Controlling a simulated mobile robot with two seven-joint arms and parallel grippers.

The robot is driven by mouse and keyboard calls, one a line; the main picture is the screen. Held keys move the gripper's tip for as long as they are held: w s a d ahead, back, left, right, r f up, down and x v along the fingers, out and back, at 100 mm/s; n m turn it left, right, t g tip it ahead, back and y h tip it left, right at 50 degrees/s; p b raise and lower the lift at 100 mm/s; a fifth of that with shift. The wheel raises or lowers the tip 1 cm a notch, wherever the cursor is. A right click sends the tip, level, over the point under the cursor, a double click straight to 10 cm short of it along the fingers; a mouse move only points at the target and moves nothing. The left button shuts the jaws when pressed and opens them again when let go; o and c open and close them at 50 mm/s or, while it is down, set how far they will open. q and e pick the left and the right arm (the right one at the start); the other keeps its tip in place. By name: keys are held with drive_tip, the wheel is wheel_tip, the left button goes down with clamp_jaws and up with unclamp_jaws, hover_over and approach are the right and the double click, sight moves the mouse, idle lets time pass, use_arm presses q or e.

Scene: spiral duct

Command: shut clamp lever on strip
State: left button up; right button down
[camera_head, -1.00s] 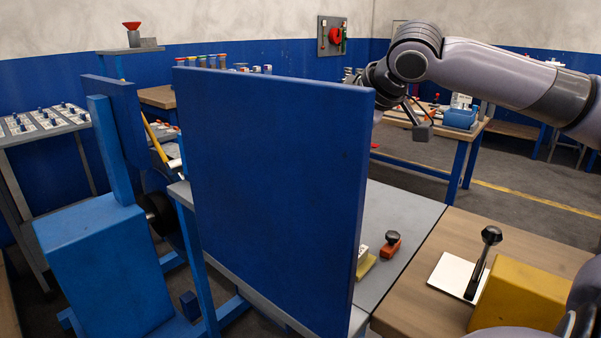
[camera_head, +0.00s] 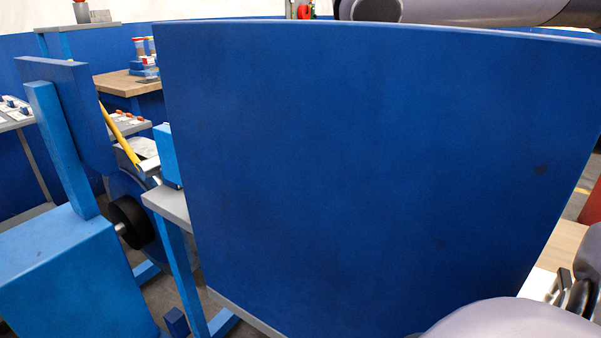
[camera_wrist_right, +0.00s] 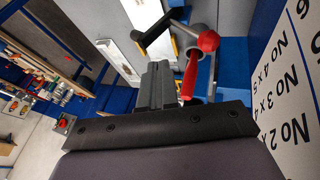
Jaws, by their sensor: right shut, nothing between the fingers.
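In the right wrist view, my right gripper (camera_wrist_right: 160,72) is shut and empty, pointing up the picture. Just right of its fingertips is a red-gripped lever (camera_wrist_right: 190,75), with a red ball (camera_wrist_right: 208,41) on a grey arm close by. I cannot tell if the fingers touch the red grip. I cannot tell which of these is the clamp lever. In the head view, a large blue panel (camera_head: 370,170) hides the work area and my right gripper. My left gripper is out of view.
A white panel with black lettering (camera_wrist_right: 293,80) stands close at the right of the wrist view. In the head view, a light-blue machine body (camera_head: 70,270), a black roller (camera_head: 130,222) and a yellow bar (camera_head: 118,135) are at left. A wooden bench (camera_head: 130,84) stands behind.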

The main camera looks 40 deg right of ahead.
drive_tip(key=shift+s, duration=0.1)
drive_tip(key=b+x, duration=0.2)
drive_tip(key=x, duration=0.8)
drive_tip(key=shift+d, duration=0.1)
idle(0.4)
